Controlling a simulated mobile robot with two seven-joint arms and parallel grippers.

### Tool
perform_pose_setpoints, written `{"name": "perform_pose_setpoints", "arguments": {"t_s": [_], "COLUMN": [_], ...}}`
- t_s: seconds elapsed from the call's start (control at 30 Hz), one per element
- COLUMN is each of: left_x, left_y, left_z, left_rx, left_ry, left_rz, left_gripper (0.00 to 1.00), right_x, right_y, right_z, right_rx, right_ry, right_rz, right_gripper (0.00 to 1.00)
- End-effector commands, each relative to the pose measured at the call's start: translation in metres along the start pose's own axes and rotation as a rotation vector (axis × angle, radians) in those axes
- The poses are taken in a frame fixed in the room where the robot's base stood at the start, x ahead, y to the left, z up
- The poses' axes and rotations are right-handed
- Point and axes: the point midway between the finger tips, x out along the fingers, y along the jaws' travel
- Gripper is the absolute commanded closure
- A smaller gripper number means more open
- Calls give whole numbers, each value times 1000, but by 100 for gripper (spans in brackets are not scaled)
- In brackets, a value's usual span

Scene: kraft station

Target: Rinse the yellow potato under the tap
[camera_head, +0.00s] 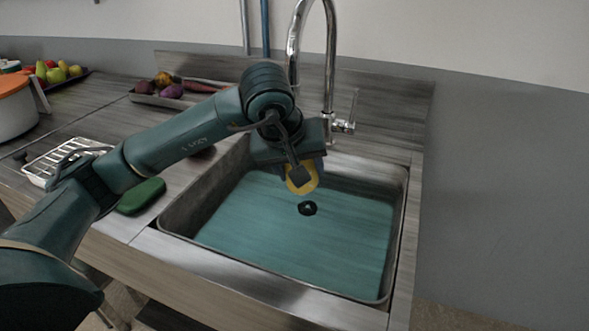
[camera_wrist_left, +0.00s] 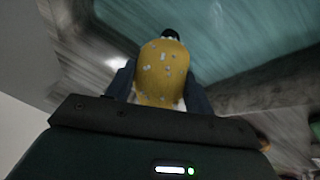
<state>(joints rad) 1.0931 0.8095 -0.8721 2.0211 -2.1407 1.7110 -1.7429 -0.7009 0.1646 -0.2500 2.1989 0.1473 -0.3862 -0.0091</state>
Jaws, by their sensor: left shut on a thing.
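The yellow potato (camera_head: 303,184) is in my left gripper (camera_head: 299,178), held above the sink basin (camera_head: 245,232). In the left wrist view the potato (camera_wrist_left: 162,70) sits between the two fingers of my left gripper (camera_wrist_left: 160,84), with pale specks on its skin. I cannot tell whether water is running. My right gripper is not in view.
A black drain (camera_head: 308,208) is in the basin floor. A green sponge-like item (camera_head: 141,196) and a wire rack (camera_head: 62,158) lie left of the sink. A tray of vegetables (camera_head: 150,97) stands behind my arm. A white pot with an orange lid (camera_head: 14,108) is far left.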

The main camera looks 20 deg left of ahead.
Motion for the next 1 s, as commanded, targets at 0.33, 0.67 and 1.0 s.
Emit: {"name": "perform_pose_setpoints", "arguments": {"t_s": [0.33,0.67,1.0], "left_x": [-6,-18,-30], "left_y": [-2,-8,-14], "left_z": [11,34,57], "left_rx": [1,2,1], "left_ry": [3,3,3], "left_rz": [2,2,2], "left_gripper": [73,73,73], "right_x": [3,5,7], "right_y": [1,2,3], "right_z": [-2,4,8], "right_rx": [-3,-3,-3], "right_ry": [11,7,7], "right_rz": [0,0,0], "right_gripper": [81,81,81]}}
